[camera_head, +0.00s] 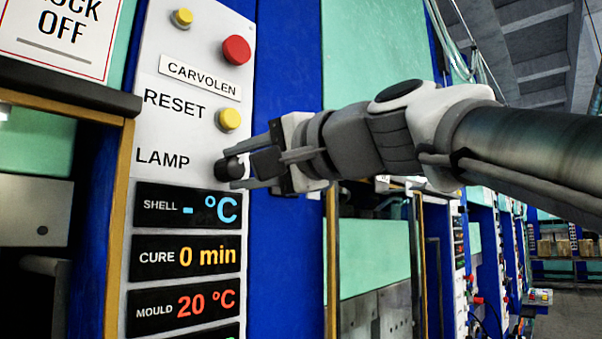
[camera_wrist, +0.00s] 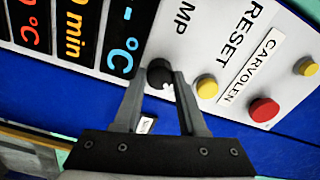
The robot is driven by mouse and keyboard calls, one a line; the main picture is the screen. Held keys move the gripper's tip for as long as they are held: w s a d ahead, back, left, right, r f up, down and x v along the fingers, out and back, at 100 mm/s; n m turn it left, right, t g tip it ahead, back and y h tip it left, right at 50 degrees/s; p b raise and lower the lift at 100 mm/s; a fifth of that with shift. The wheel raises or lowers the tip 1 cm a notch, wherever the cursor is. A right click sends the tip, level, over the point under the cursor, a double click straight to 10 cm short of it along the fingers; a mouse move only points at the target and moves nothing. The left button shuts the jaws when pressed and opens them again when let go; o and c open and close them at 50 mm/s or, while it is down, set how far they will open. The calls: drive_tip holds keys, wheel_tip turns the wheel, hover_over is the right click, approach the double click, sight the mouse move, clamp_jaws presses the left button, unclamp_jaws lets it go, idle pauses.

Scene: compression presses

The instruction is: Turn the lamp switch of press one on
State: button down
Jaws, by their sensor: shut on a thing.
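The lamp switch (camera_head: 229,169) is a dark round knob beside the word LAMP on the white control panel (camera_head: 150,120). My gripper (camera_head: 238,168) reaches in from the right and its fingers are closed around the knob. In the wrist view the knob (camera_wrist: 160,73) sits between the two fingertips of my gripper (camera_wrist: 163,82). A small white mark shows on the knob's edge there. The fingers hide part of the knob, so its exact turn angle is hard to tell.
Above the knob are a yellow RESET button (camera_head: 228,119), a red button (camera_head: 236,50) and another yellow button (camera_head: 182,17). Below it are the displays SHELL (camera_head: 160,206), CURE (camera_head: 157,257) and MOULD (camera_head: 155,311). More presses (camera_head: 480,240) stand in a row at the right.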

idle(0.4)
drive_tip(key=shift+c, duration=2.3)
unclamp_jaws()
drive_tip(key=b+v, duration=0.3)
drive_tip(key=v, duration=1.4)
drive_tip(key=shift+s+b, duration=0.25)
drive_tip(key=shift+b, duration=0.1)
drive_tip(key=shift+d, duration=0.15)
